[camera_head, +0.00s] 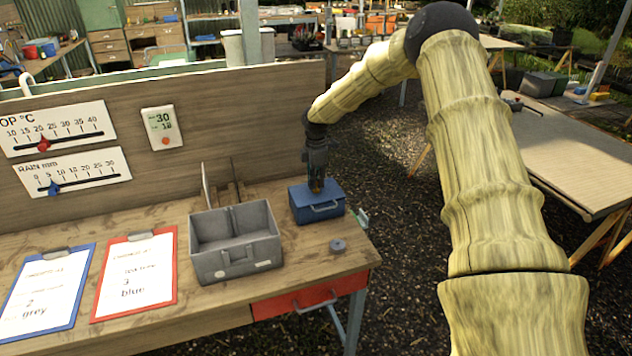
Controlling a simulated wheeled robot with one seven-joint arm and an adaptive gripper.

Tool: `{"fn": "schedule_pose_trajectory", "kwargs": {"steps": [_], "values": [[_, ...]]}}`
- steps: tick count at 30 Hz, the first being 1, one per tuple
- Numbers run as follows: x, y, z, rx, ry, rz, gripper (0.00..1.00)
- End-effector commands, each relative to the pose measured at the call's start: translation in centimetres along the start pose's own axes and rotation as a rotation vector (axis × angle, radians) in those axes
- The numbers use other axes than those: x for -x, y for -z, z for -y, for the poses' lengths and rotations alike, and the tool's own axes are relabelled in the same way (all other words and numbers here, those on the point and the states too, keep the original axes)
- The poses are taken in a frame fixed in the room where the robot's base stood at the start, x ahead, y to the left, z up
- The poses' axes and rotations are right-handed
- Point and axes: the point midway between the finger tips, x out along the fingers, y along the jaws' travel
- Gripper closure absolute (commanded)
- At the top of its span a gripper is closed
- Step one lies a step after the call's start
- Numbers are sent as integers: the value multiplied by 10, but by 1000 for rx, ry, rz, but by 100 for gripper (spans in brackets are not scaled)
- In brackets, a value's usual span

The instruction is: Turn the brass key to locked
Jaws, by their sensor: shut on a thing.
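A small blue box (309,206) with a handle on its front stands at the right end of the wooden bench. My gripper (317,187) points down onto the top of this box. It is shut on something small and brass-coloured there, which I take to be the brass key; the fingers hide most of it. The key's angle and any lock markings are too small to make out.
A grey open bin (236,262) stands left of the blue box. A grey round piece (338,245) lies near the bench's right edge. Blue (45,290) and red (136,275) clipboards lie at left. A wooden panel (240,110) with gauges rises behind. A red drawer (305,302) sits below.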

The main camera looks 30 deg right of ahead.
Motion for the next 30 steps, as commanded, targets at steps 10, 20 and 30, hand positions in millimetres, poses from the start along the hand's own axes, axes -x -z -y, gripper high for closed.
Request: {"fn": "schedule_pose_trajectory", "kwargs": {"steps": [10,20,30], "values": [[0,-2,0,74,0,3,100],[-1,-3,0,78,1,3,100],[-1,0,0,79,1,2,73]]}}
